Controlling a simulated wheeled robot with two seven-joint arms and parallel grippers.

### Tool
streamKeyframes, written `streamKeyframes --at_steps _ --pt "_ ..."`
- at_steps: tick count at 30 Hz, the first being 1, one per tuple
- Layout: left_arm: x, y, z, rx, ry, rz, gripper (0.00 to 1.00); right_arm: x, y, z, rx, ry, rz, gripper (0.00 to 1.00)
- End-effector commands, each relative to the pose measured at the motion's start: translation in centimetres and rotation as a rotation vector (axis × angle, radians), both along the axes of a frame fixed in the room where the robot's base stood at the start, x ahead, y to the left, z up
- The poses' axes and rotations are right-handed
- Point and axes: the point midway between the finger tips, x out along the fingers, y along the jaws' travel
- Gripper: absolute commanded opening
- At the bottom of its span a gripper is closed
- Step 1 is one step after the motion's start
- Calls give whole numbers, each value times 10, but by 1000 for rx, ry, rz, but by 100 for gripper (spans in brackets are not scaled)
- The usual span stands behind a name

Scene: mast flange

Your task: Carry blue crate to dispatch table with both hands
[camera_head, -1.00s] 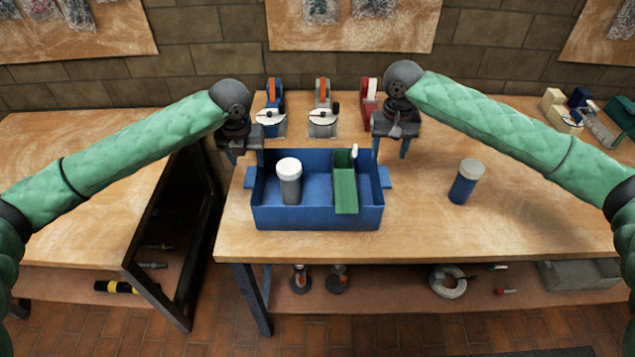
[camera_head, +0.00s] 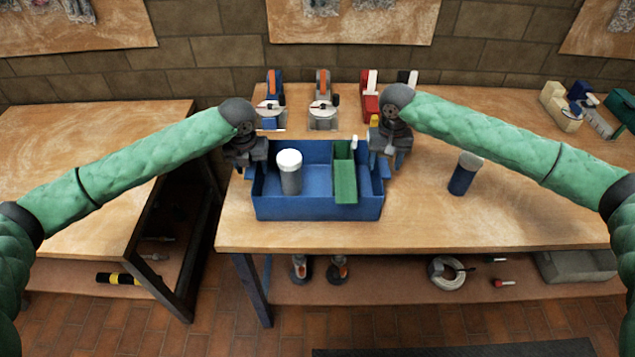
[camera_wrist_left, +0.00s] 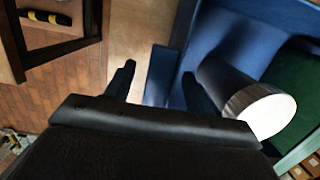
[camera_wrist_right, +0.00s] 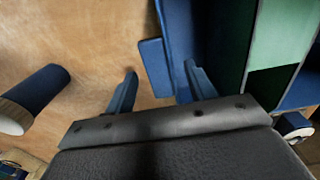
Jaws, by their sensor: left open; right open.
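The blue crate (camera_head: 318,208) stands upright on the wooden table. It holds a grey jar with a white lid (camera_head: 290,180) and a green piece (camera_head: 345,178). My left gripper (camera_head: 250,168) is open at the crate's left end; in the left wrist view its fingers are on either side of the blue end handle (camera_wrist_left: 160,76). My right gripper (camera_head: 391,160) is open at the right end; in the right wrist view its fingers are on either side of the other handle (camera_wrist_right: 155,66). I cannot tell which table is the dispatch table.
A blue jar with a pale lid (camera_head: 466,174) stands to the right of the crate. Several clamp-like tools stand behind it, one blue (camera_head: 275,98) and one red (camera_head: 371,100). A second wooden table (camera_head: 90,150) is at the left, across a gap, its top clear.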

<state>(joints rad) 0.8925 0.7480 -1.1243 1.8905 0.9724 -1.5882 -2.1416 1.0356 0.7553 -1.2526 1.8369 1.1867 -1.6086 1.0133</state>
Motion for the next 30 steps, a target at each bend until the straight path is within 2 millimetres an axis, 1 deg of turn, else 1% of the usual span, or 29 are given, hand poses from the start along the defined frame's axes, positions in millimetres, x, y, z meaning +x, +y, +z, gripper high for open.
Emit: streamKeyframes --at_steps 10,11,12,14,18,19,30 --pt "0 0 -3 0 0 0 55 0 0 -3 1 0 0 55" --pt "0 0 -3 0 0 0 51 0 0 -3 1 0 0 51" --pt "0 0 -3 0 0 0 43 0 0 -3 1 0 0 43" --pt "0 0 -3 0 0 0 31 0 0 -3 1 0 0 31" --pt "0 0 -3 0 0 0 4 0 0 -3 0 -1 0 4" --pt "0 0 -3 0 0 0 0 0 0 -3 0 -1 0 0" --pt "1 0 -1 0 -1 0 0 1 0 0 1 -2 0 0"
